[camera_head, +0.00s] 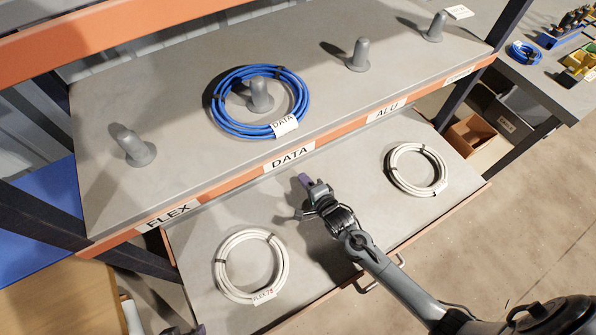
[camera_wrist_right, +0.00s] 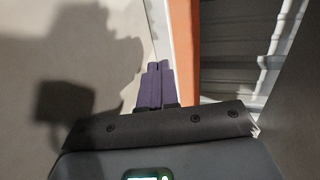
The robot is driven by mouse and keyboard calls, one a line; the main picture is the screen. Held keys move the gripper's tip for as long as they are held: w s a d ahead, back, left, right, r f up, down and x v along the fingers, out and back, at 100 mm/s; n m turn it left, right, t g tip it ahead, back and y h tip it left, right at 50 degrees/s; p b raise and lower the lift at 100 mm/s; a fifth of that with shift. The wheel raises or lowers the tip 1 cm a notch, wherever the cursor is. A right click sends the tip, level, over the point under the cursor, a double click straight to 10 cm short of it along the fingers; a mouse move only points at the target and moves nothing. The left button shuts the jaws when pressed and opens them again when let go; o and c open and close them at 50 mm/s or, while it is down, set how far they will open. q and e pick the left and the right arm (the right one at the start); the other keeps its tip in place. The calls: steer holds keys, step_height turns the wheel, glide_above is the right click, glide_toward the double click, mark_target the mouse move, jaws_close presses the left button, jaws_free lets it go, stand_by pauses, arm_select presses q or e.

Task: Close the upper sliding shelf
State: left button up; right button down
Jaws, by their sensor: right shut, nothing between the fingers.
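A grey sliding shelf (camera_head: 335,215) stands pulled out below the labelled, orange-edged shelf (camera_head: 210,155). A metal handle (camera_head: 366,286) sits at its front edge. White cable coils lie on it, one (camera_head: 284,270) at the left and one (camera_head: 393,168) at the right. My right gripper (camera_head: 304,181) is shut and empty over the sliding shelf, between the coils, its purple fingertips near the orange edge. Its fingertips also show in the right wrist view (camera_wrist_right: 157,68), beside an orange beam. A small dark piece at the bottom edge of the head view may be my left gripper; its jaws cannot be made out.
The labelled shelf carries several grey pegs, and a blue cable coil (camera_head: 302,112) lies around one. A dark post (camera_head: 508,24) stands at its right end. A side table (camera_head: 545,75) with small bins is at the upper right. Open floor (camera_head: 500,235) lies at the right.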

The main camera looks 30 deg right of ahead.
mark_target(293, 164)
steer(key=shift+r+b+x, duration=0.25)
steer(key=shift+b+x, duration=0.05)
steer(key=shift+x, duration=0.85)
steer(key=shift+r+b+x, duration=0.25)
steer(key=shift+x, duration=0.9)
steer(key=shift+w, duration=0.15)
